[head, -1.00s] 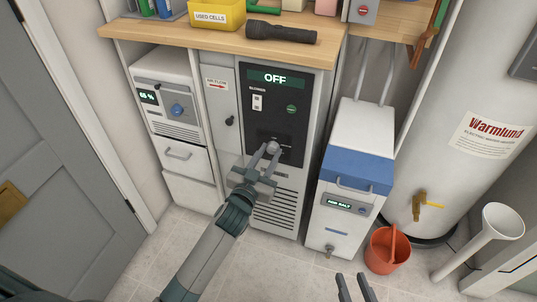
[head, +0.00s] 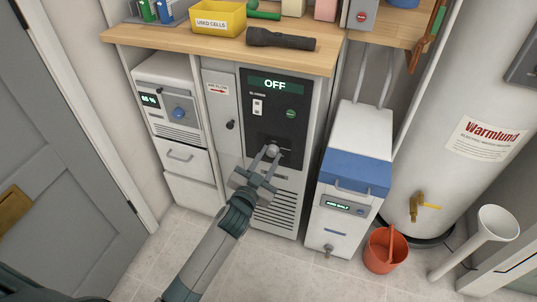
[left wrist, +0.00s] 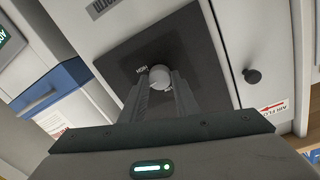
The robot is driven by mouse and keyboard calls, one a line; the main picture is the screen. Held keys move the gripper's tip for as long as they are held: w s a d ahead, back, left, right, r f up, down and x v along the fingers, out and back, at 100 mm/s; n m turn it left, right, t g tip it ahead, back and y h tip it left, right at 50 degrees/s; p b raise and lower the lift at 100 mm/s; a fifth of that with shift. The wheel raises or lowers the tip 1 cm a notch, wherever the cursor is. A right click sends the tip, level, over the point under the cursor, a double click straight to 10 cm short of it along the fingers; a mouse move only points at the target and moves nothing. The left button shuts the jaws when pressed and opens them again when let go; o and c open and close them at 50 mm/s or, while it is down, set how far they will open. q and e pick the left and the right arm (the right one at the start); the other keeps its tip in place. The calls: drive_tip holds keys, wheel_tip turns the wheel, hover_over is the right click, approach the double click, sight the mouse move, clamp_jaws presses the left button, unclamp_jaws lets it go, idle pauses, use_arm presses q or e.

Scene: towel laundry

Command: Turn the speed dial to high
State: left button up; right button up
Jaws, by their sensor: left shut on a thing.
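The speed dial (head: 272,150) is a round light grey knob low on the black control panel (head: 287,104) of the tall grey cabinet. My left gripper (head: 268,156) has its two fingers closed on the dial from the front. In the left wrist view the dial (left wrist: 160,76) shows between the fingertips (left wrist: 163,85). The display (head: 276,84) above reads OFF. My right gripper is not in the head view.
A white and blue salt unit (head: 346,180) stands to the right, with a red bucket (head: 385,251) beyond. A wooden shelf (head: 215,53) overhangs the panel. The floor in front is clear.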

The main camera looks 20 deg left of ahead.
use_arm(q)
drive_tip(key=shift+r+m+p, duration=0.15)
drive_tip(key=shift+m+p, duration=0.3)
drive_tip(key=shift+m, duration=0.15)
drive_tip(key=m+p, duration=0.2)
drive_tip(key=m, duration=0.1)
drive_tip(key=shift+d+m, duration=0.1)
drive_tip(key=shift+m, duration=0.2)
drive_tip(key=m+p, duration=0.1)
drive_tip(key=m, duration=0.2)
drive_tip(key=shift+p, duration=0.3)
drive_tip(key=shift+d+m+y+p, duration=0.1)
drive_tip(key=shift+m+y+p, duration=0.2)
drive_tip(key=shift+m, duration=1.1)
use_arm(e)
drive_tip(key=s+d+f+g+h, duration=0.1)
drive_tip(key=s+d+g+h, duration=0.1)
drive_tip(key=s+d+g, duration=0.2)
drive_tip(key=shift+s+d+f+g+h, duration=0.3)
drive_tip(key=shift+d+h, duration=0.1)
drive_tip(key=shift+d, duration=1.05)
use_arm(q)
drive_tip(key=o, duration=1)
drive_tip(key=shift+o, duration=0.2)
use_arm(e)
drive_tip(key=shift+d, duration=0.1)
use_arm(q)
drive_tip(key=shift+s, duration=0.1)
